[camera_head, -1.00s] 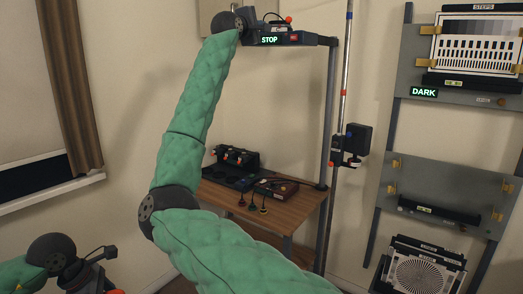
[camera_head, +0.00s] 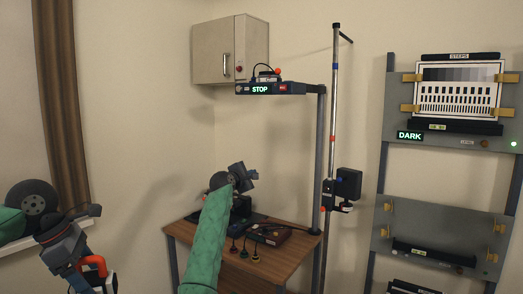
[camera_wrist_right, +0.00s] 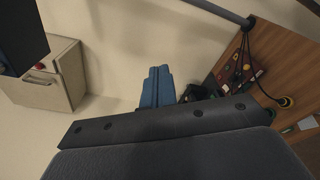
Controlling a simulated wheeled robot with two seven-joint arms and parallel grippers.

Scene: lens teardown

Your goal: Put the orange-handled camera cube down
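The orange-handled camera cube (camera_head: 108,283) is at the lower left of the head view, cut off by the bottom edge. Its orange loop handle sits at the fingers of my left gripper (camera_head: 80,262), which looks shut on it. The cube hangs in front of the wall, with no support visible under it. My right gripper (camera_head: 246,175) is above the back of the wooden bench. In the right wrist view its blue fingers (camera_wrist_right: 155,88) lie together with nothing seen between them.
The wooden bench (camera_head: 283,262) carries dark devices and several knobbed plugs. Above it is a shelf with a STOP display (camera_head: 262,89) and a small orange-knobbed device (camera_head: 268,76). A pole (camera_head: 334,120) carries a dark box (camera_head: 348,184). A chart rack (camera_head: 398,152) stands right; a cabinet (camera_head: 230,50) hangs behind.

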